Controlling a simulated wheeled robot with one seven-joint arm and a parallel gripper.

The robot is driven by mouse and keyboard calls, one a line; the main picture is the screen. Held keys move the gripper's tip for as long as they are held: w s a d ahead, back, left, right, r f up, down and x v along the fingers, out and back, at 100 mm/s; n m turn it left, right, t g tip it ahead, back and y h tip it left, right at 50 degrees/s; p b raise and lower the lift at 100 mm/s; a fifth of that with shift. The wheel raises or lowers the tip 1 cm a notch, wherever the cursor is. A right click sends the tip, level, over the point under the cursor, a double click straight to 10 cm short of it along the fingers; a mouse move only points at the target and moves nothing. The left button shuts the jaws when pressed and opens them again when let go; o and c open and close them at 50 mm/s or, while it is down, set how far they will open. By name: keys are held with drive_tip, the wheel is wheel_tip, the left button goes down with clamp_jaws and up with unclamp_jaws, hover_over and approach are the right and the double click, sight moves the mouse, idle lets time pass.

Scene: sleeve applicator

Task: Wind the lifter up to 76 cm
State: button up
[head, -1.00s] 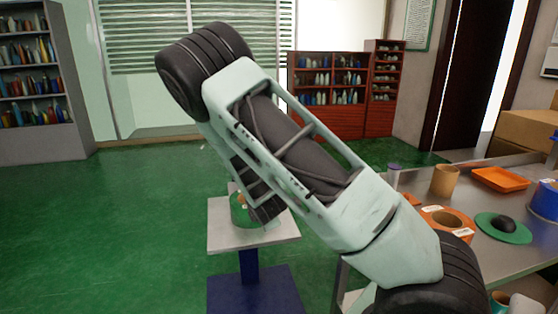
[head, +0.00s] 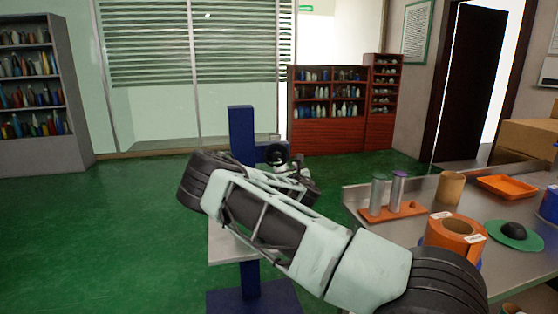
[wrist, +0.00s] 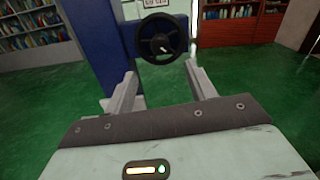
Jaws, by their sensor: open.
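The lifter's blue column (head: 241,135) rises behind my arm in the head view, with its blue base (head: 255,298) on the floor. Its pale platform (head: 228,250) is partly hidden by my arm. A dark handwheel (head: 277,154) sits at the column's right side; in the wrist view the handwheel (wrist: 162,38) faces me, round with spokes and a small light knob. My gripper (wrist: 161,84) is open and empty, its two fingers pointing toward the handwheel's lower part, with no clear contact. A small plate above the wheel is cut off and unreadable.
A metal table (head: 500,265) at the right holds orange rings (head: 457,228), an orange tray (head: 506,187), a tan cup (head: 450,187) and two grey cylinders on an orange base (head: 405,209). Green floor is clear at the left. Shelves stand at the back.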

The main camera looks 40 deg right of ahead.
sight(278, 158)
drive_tip(key=x, duration=1)
drive_tip(key=shift+w+d+p, duration=0.25)
drive_tip(key=shift+d+p, duration=0.05)
drive_tip(key=shift+p, duration=0.1)
drive_tip(key=c, duration=1)
